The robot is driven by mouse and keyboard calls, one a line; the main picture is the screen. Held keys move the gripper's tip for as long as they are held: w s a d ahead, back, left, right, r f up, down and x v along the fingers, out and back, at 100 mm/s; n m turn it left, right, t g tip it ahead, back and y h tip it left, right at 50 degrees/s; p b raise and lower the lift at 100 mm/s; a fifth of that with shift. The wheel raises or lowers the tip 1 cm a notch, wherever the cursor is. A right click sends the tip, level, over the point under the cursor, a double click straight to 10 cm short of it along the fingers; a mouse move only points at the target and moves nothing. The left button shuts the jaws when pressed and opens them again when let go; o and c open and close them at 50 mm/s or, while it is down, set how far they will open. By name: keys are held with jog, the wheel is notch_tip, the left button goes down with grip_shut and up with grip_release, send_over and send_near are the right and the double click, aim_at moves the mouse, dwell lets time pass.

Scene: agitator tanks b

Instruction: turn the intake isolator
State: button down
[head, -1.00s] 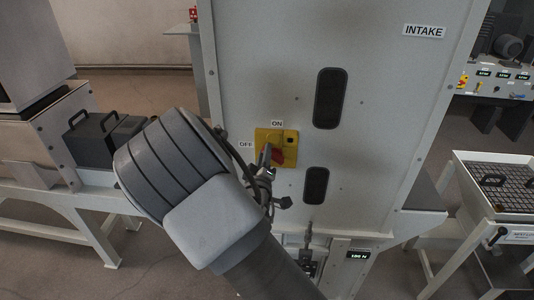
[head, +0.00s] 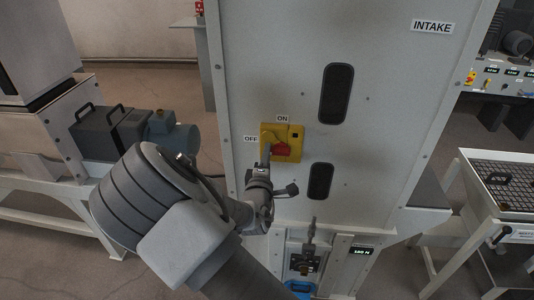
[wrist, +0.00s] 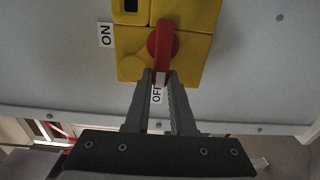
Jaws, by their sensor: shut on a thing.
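The intake isolator is a yellow plate (head: 296,133) with a red handle (head: 282,149) on the grey cabinet front. The ON label (head: 282,118) is above it and the OFF label (head: 251,139) to its left. My gripper (head: 265,152) reaches the handle from the left. In the wrist view, my gripper (wrist: 160,82) is shut on the outer end of the red handle (wrist: 163,45), one finger on each side. The handle points at the OFF label (wrist: 157,95), which shows between the fingers. The ON label (wrist: 105,35) is off to the side.
The INTAKE sign (head: 432,26) is at the cabinet's upper right. Two dark oval vents (head: 336,93) are right of the isolator. A lever (head: 311,238) and a small display (head: 362,251) are below. A motor unit (head: 110,130) stands at left, a grated table (head: 505,180) at right.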

dwell(0.4)
jog(key=c, duration=0.8)
grip_release()
jog(key=shift+o, duration=0.2)
jog(key=s, duration=1.7)
jog(key=shift+s+a+b, duration=0.25)
jog(key=shift+a+b, duration=0.05)
jog(key=shift+b, duration=0.15)
